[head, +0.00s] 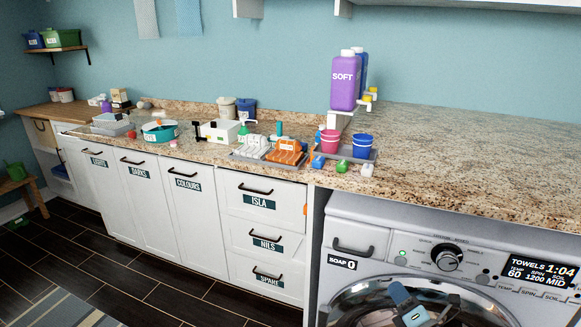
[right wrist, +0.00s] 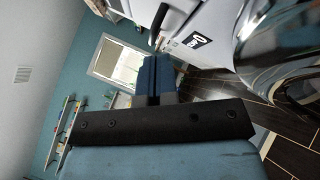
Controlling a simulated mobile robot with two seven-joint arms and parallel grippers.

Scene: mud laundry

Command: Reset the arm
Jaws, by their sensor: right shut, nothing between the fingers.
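My right gripper (head: 400,295) shows at the bottom of the head view, in front of the washing machine (head: 355,262) and over its round glass door. In the right wrist view its two blue fingers (right wrist: 154,74) are together, with nothing held between them. Part of the right arm is cut off by the lower edge of the head view. My left gripper is in neither view.
A granite counter (head: 470,150) runs above the washer and white cabinets (head: 200,210). The counter's right part is clear. Dark floor (head: 130,295) lies at left.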

